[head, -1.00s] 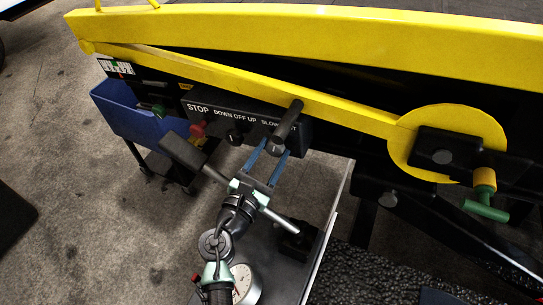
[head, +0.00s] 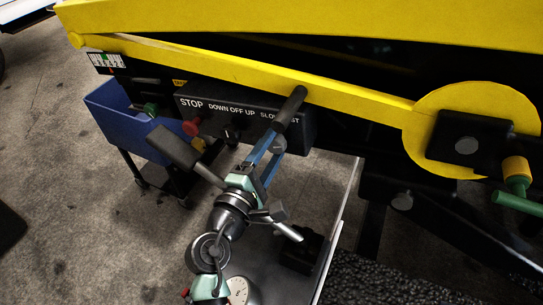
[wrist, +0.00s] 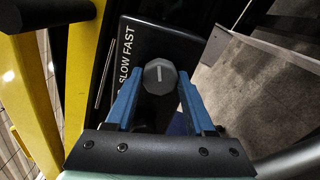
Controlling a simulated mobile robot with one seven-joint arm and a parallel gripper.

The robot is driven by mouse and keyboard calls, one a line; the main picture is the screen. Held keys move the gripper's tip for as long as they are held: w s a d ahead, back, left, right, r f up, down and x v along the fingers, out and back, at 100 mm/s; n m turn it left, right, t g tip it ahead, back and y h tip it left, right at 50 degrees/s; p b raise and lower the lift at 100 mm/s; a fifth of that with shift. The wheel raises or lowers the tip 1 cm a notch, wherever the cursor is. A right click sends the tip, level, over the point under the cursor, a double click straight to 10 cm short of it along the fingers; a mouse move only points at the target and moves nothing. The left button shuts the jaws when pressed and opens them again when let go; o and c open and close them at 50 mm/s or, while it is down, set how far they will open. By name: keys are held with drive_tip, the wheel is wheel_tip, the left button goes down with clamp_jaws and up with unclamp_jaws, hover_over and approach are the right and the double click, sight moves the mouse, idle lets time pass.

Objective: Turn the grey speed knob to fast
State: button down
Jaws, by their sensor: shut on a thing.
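The grey speed knob (wrist: 160,77) is an eight-sided cap with a white line, on the black control panel (wrist: 148,108) beside the printed words SLOW FAST. In the wrist view the line runs nearly straight up and down; I cannot tell which end is its pointer. My gripper (wrist: 160,88) has its two blue fingers on either side of the knob, shut on it. In the head view the knob (head: 278,145) shows at the fingertips of my gripper (head: 274,146), below the panel's SLOW label. A black handle partly covers the label there.
The black handle (head: 290,107) sticks out close above the fingers. The panel also has a red STOP button (head: 192,127) and a DOWN OFF UP knob (head: 231,134). A yellow rail (head: 350,98) runs above, and a blue bin (head: 120,120) stands left.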

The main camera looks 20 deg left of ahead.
drive_tip(key=shift+f+m+b, duration=0.1)
drive_tip(key=shift+m+b, duration=1.2)
drive_tip(key=shift+m, duration=0.6)
drive_tip(key=shift+c, duration=1.3)
unclamp_jaws()
drive_tip(key=s+b, duration=0.2)
drive_tip(key=s, duration=1.1)
drive_tip(key=shift+a+b, duration=0.25)
drive_tip(key=shift+b, duration=0.1)
